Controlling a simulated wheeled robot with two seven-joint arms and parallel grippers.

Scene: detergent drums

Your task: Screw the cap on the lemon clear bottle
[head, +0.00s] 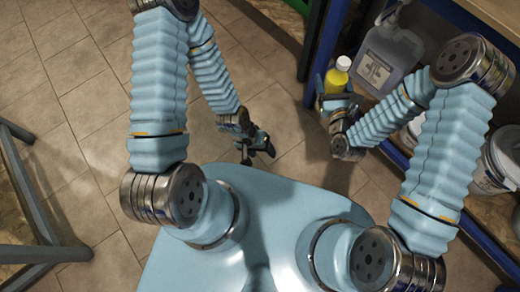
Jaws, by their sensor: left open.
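A small yellow bottle (335,80) stands at the shelf's left edge, with a paler cap-like top (343,63). Whether that top is a loose or tightened cap cannot be told. My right gripper (336,103) is at the near side of the bottle, its dark fingers close to the bottle's lower part. Its arm hides part of it, and I cannot tell whether the fingers are closed on the bottle. My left gripper (257,150) is open over the tiled floor, left of and nearer than the bottle. Nothing clearly shows between its fingers.
A large translucent jug (388,58) stands right of the bottle on the blue-framed shelf (310,50). White tubs (500,160) are at the right, partly behind my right arm. A wooden-panelled frame (22,215) stands at the left. The tiled floor between is open.

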